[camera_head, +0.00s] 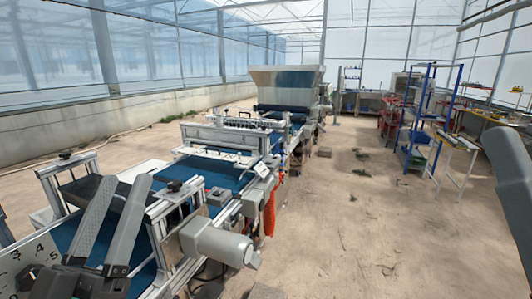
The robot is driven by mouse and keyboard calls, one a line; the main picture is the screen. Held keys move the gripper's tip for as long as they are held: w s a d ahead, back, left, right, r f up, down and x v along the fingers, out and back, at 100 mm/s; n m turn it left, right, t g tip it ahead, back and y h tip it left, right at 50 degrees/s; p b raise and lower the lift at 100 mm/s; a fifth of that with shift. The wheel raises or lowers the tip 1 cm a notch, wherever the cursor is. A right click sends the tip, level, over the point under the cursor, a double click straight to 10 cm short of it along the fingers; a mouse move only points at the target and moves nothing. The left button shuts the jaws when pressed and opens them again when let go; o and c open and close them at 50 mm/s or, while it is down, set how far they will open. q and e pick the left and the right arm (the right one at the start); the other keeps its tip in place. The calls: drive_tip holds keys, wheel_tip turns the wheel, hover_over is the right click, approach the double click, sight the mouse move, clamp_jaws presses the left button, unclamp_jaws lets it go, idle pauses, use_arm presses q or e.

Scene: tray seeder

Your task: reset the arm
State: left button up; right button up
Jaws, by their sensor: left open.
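My left gripper (124,186) is at the lower left, over the near end of the tray seeder. Its two dark grey fingers point up and away and stand apart, with nothing between them. The tray seeder (218,134) runs from the lower left towards the back, with a blue belt (222,174) and a metal frame. I cannot tell whether the fingers touch the seeder. A smooth grey part of my right arm shows at the right edge; its gripper is out of the picture.
A grey motor (220,243) sticks out from the seeder's right side. A large hopper (285,86) stands at its far end. Blue shelving (418,118) and a light table (460,142) stand at the right.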

use_arm(q)
drive_tip(key=s+r+m+t+y+p, duration=0.1)
drive_tip(key=s+r+p, duration=0.2)
drive_tip(key=s+r, duration=0.35)
drive_tip(key=s+r+m+t+y+p, duration=0.1)
drive_tip(key=s+r+p, duration=0.25)
drive_tip(key=r, duration=0.55)
wheel_tip(320, 180, up, 34)
drive_tip(key=p, duration=3.3)
drive_tip(key=shift+w+r+g+p, duration=0.15)
drive_tip(key=shift+r+g+p, duration=0.05)
drive_tip(key=shift+g+p, duration=0.15)
use_arm(e)
wheel_tip(320, 180, up, 41)
drive_tip(key=shift+r, duration=0.2)
